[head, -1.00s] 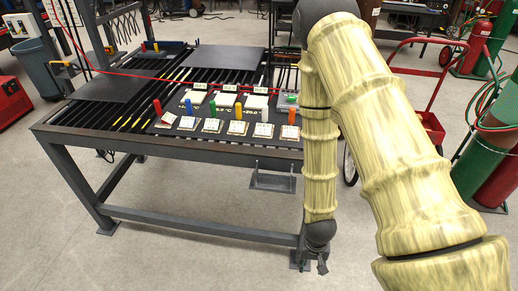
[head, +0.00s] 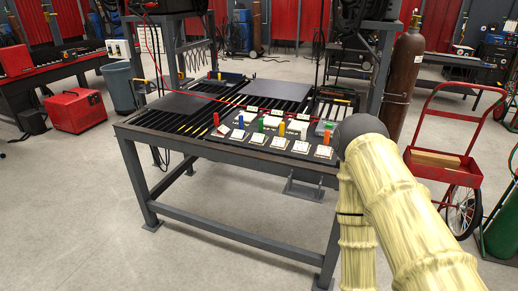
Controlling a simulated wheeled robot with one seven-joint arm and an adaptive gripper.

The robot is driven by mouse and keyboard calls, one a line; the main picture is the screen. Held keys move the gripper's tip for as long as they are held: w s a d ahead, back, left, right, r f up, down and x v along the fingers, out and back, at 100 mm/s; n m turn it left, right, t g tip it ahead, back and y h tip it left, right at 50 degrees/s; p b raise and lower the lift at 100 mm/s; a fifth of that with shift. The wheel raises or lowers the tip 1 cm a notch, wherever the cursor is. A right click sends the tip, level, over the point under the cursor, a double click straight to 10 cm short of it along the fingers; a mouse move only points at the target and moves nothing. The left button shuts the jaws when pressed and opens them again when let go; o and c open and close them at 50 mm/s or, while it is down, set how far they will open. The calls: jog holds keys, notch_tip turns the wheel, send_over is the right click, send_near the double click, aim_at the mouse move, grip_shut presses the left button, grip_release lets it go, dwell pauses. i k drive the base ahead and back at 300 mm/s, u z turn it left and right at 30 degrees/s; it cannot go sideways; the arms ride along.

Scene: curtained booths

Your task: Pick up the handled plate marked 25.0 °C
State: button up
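The markings are too small to read, so I cannot tell which plate is marked 25.0 °C. My arm (head: 400,215) hangs at the right, and its lower end runs out of the bottom of the picture. My gripper is not in view.
Flat dark plates (head: 185,104) cover parts of the table. Small labels (head: 276,112) and pale blocks stand behind the handles. A red hand cart (head: 445,165) and a brown gas cylinder (head: 403,80) stand to the right. The floor at front left is clear.

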aim_at(260, 138)
jog(key=z, duration=0.2)
jog(key=k, duration=0.3)
jog(key=u, duration=1.2)
jog(key=i, duration=1.55)
jog(key=z, duration=0.45)
